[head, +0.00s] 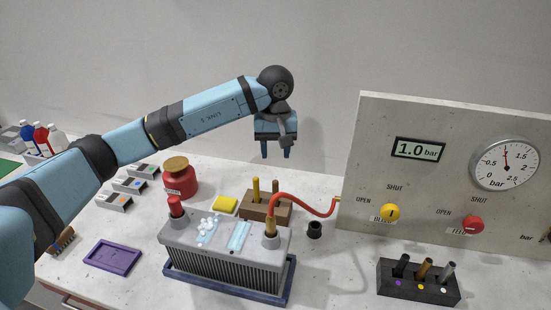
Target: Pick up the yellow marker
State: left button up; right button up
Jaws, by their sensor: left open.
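My right gripper does not show.
The grey box (222,265) with red and brown terminals stands in a blue tray (228,289) in front of the block. A red cable (310,205) arches from it to the gauge panel (425,180). A yellow sponge (225,204) and red canister (180,182) stand left. A dark holder (418,287) is front right.

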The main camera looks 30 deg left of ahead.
aim_at(257, 197)
jog(key=k, duration=1)
